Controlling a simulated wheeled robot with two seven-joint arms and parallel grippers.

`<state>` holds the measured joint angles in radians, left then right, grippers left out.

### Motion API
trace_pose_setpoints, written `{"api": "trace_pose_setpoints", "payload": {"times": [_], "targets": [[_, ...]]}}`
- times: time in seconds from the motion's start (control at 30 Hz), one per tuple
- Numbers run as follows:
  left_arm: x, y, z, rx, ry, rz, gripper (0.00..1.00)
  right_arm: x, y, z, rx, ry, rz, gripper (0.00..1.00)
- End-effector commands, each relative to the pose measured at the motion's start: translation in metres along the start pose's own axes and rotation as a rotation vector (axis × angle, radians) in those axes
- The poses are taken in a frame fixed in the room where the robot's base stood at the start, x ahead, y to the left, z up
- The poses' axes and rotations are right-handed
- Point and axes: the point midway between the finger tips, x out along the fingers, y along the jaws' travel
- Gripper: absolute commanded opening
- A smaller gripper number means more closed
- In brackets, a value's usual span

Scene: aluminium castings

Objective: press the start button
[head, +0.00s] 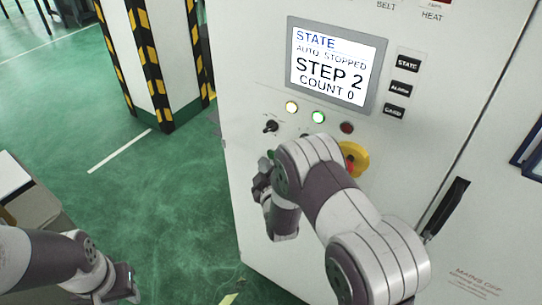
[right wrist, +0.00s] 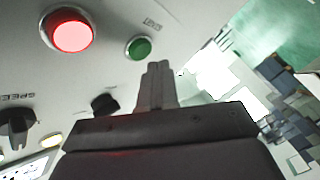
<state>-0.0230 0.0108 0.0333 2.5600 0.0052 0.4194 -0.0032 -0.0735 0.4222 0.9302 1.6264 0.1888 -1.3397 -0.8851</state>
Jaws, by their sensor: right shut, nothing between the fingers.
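A green button (right wrist: 138,47) with a pale ring sits on the white cabinet panel in the right wrist view; its label is too blurred to read. In the head view a sliver of green (head: 271,154) shows beside my right wrist. My right gripper (right wrist: 158,68) is shut and empty. Its fingertips appear just below and right of the green button in the right wrist view; whether they touch the panel I cannot tell. In the head view the right gripper (head: 262,187) is at the cabinet's left side. My left gripper (head: 130,284) is low at the left, away from the cabinet.
A large red button (right wrist: 72,30) is left of the green one. A yellow-ringed red knob (head: 354,159) is partly behind my right arm. The display (head: 334,64) reads "AUTO STOPPED, STEP 2, COUNT 0". A lit green lamp (head: 318,117) is below it. Green floor (head: 165,190) lies left.

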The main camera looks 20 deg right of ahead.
Motion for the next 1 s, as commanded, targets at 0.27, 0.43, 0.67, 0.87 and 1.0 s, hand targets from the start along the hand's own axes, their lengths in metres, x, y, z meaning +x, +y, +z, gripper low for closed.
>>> {"api": "trace_pose_setpoints", "payload": {"times": [0.27,0.43,0.67,0.87,1.0], "targets": [[0.0,0.0,0.0,0.0,0.0,0.0,0.37,0.0,0.0,0.0,0.0,0.0,0.0,0.0],[0.0,0.0,0.0,0.0,0.0,0.0,0.37,0.0,0.0,0.0,0.0,0.0,0.0,0.0],[0.0001,0.0,0.0,0.0,0.0,0.0,0.37,0.0001,0.0,0.0001,0.0,0.0,0.0,0.0],[0.0036,0.0,0.0004,0.0,0.0,0.0,0.37,0.0037,0.0026,0.0035,0.001,-0.001,0.002,0.0],[0.0046,0.0,0.0005,0.0,0.0,0.0,0.37,0.0061,0.0046,0.0046,0.0,0.0,0.001,0.0]]}}
